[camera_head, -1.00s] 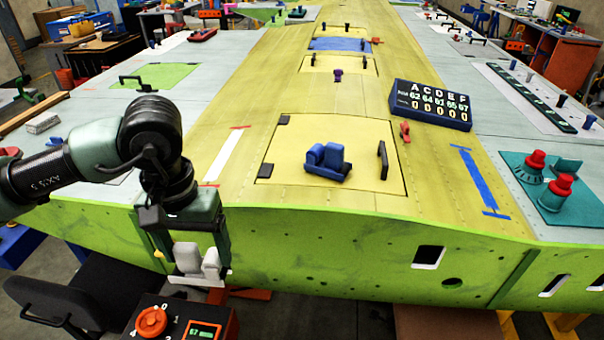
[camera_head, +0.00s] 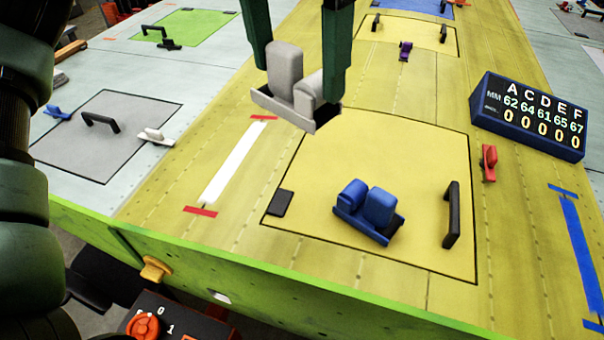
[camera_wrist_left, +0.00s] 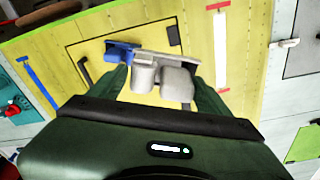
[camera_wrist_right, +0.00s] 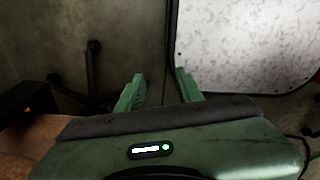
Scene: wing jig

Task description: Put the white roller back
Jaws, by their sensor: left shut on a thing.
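The white roller (camera_head: 297,88), a pale grey-white piece with two rounded blocks on a flat base, is held between the fingers of my left gripper (camera_head: 300,75). It hangs over the yellow wing skin, up and right of a white strip with red end marks (camera_head: 232,165). In the left wrist view the white roller (camera_wrist_left: 163,80) sits between both fingers. A similar blue roller (camera_head: 368,212) rests on the yellow hatch panel. My right gripper (camera_wrist_right: 160,92) shows only in the right wrist view, with its fingers apart and nothing between them.
A black handle (camera_head: 452,215) stands on the hatch. A dark blue number board (camera_head: 530,115), a red clamp (camera_head: 489,163) and a blue strip (camera_head: 580,250) lie to the right. A grey panel (camera_head: 95,150) with a handle is at left. The green front edge (camera_head: 260,285) bounds the wing.

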